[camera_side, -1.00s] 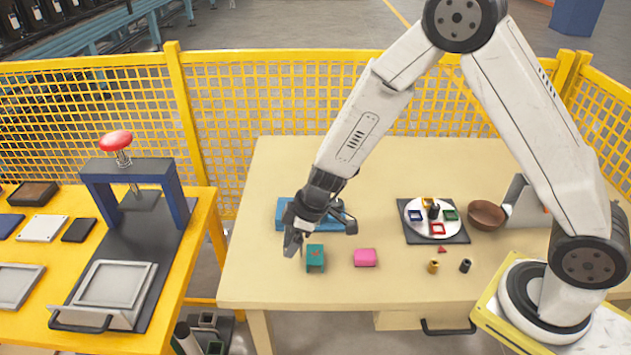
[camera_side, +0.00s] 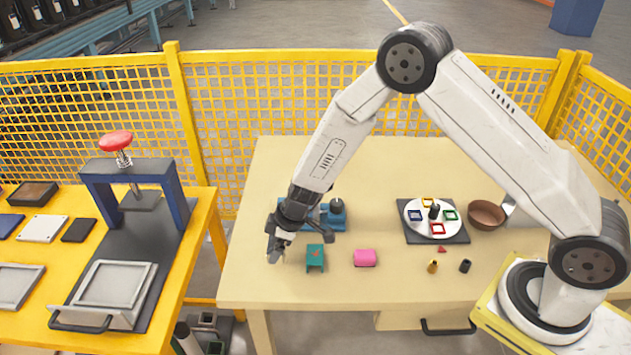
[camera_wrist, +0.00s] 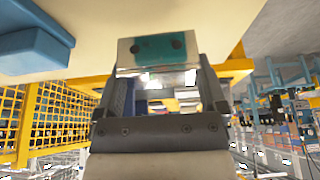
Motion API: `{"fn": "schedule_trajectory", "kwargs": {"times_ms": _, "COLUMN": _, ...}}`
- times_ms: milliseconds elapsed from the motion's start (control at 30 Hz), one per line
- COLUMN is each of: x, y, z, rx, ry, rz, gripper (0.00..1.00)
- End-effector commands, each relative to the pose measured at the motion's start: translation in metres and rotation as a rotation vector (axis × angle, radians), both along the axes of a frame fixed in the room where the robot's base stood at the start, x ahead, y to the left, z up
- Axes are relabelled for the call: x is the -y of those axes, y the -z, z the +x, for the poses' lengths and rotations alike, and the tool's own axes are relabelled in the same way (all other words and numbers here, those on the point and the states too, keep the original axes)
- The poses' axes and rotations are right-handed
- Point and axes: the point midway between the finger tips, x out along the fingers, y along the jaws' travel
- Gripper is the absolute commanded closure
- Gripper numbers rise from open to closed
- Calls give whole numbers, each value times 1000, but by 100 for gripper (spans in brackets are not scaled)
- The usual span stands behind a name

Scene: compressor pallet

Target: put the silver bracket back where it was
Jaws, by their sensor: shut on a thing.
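My gripper (camera_side: 275,252) hangs over the front left part of the table, just left of a teal bracket (camera_side: 315,258). The silver bracket (camera_wrist: 126,57) is between its fingers in the wrist view. It is shiny, with a teal patch and two dark holes on the face towards me. In the side view the silver bracket is small and mostly hidden at the fingertips. I cannot tell whether it touches the table.
A blue fixture (camera_side: 335,222) stands behind my gripper, partly hidden by it. A pink block (camera_side: 365,258) lies right of the teal bracket. A round dial with coloured squares (camera_side: 417,220) and a brown bowl (camera_side: 487,215) are further right.

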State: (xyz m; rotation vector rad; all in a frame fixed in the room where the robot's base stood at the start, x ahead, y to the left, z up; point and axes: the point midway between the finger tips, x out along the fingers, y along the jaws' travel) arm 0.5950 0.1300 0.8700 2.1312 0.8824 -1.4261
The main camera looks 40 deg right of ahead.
Motion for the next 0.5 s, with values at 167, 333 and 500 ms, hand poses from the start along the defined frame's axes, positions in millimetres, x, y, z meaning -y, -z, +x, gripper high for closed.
{"fn": "schedule_trajectory", "kwargs": {"times_ms": 167, "x": -1, "y": 14, "z": 3, "rx": -2, "ry": 0, "rz": 1, "gripper": 74}}
{"fn": "schedule_trajectory", "kwargs": {"times_ms": 333, "x": -1, "y": 28, "z": 3, "rx": -1, "ry": 1, "rz": 1, "gripper": 74}}
{"fn": "schedule_trajectory", "kwargs": {"times_ms": 500, "x": -1, "y": 34, "z": 3, "rx": 0, "ry": 0, "rz": 0, "gripper": 74}}
